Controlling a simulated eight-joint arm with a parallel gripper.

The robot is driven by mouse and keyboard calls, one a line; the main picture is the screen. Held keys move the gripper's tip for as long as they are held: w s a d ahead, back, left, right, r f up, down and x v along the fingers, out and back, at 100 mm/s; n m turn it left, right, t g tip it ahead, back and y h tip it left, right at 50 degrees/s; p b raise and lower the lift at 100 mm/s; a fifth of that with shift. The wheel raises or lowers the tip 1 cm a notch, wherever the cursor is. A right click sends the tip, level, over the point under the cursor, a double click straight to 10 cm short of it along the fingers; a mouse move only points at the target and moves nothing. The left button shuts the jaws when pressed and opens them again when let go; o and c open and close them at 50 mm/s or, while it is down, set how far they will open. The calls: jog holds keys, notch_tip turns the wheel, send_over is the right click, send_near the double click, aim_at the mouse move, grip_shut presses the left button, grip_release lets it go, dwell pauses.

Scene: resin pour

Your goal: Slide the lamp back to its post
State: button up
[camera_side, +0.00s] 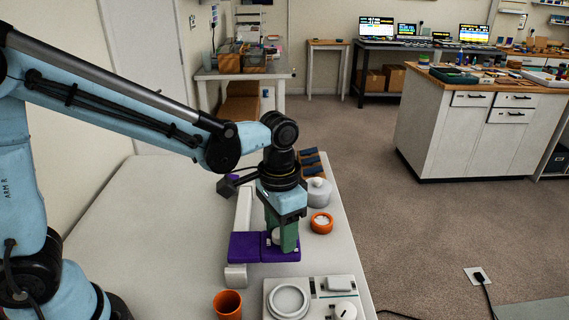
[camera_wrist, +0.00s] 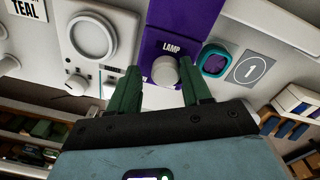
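The lamp is a flat purple block, with a bare purple part (camera_side: 243,247) showing left of my gripper in the side view. In the wrist view the purple block (camera_wrist: 171,20) carries the word LAMP and a round pale knob (camera_wrist: 164,71). My gripper (camera_side: 284,243) points down over the right part of the block. In the wrist view the green fingers of my gripper (camera_wrist: 162,70) stand on either side of the knob, with a gap at the left finger. A pale rail (camera_side: 243,215) runs away from the block; a small purple piece (camera_side: 233,178) shows at its far end, partly hidden by my arm.
A white device with a ring (camera_side: 289,301) and an orange cup (camera_side: 228,303) stand in front of the lamp. An orange dish (camera_side: 321,222) and a lidded pale jar (camera_side: 319,191) stand to its right, behind. The bench left of the rail is clear.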

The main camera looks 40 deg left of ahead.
jog(key=shift+o, duration=0.7)
jog(key=shift+a+r, duration=0.1)
notch_tip(320, 180, up, 12)
jog(key=shift+a, duration=0.15)
jog(key=s+a+f+n+t, duration=0.1)
jog(key=s+a+f+t, duration=0.1)
jog(key=a, duration=0.3)
jog(key=s+a+f+n+t, duration=0.2)
jog(key=s+a+f+t, duration=0.1)
jog(key=a+f+t, duration=0.1)
jog(key=shift+s+a+n+t, duration=0.3)
jog(key=shift+a+t, duration=0.4)
jog(key=shift+a, duration=0.15)
dwell(0.9)
